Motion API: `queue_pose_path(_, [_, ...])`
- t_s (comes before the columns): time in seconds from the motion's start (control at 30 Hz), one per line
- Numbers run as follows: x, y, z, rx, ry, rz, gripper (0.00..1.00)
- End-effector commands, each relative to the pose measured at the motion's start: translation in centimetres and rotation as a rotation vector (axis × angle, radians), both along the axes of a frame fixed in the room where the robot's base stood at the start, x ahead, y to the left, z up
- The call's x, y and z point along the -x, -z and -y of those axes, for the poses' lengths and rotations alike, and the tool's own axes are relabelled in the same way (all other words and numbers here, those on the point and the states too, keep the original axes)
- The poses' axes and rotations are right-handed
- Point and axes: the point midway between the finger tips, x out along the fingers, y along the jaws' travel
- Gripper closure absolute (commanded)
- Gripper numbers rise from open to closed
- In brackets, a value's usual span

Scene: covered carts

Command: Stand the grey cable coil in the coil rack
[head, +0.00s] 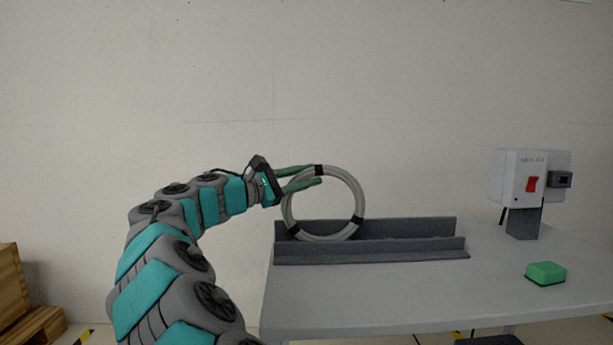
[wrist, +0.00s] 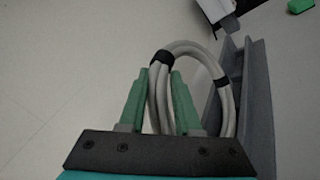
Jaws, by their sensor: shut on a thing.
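The grey cable coil (head: 359,197) is a ring of light grey cable with black bands. It stands upright at the left end of the coil rack (head: 410,247), a dark grey trough with a taller back wall and a lower front wall. The coil's lower edge shows between the two walls. My gripper (head: 318,175) is shut on the coil at its upper left. In the wrist view the green fingers of my gripper (wrist: 161,80) lie on both sides of the coil (wrist: 192,50), and the rack (wrist: 257,90) runs along to the right.
The rack stands on a light grey table (head: 370,295). A white box with a red switch (head: 532,185) stands at the back right, and a green block (head: 545,273) lies in front of it. Wooden pallets (head: 25,310) are at the lower left. The rack's right part is empty.

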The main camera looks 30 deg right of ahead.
Motion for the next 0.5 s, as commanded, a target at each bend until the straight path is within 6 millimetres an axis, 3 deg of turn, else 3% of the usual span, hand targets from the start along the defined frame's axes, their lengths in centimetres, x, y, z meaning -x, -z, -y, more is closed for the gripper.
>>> queue_pose_path(0.1, [0.01, -0.09, -0.03, 0.001, 0.000, 0.000, 1.00])
queue_pose_path(0.13, [0.00, -0.10, -0.03, 0.001, 0.000, 0.000, 0.66])
queue_pose_path(0.4, [-0.01, -0.06, -0.03, 0.001, -0.001, 0.000, 0.35])
queue_pose_path(0.5, [0.00, -0.05, -0.03, 0.001, -0.001, 0.000, 0.33])
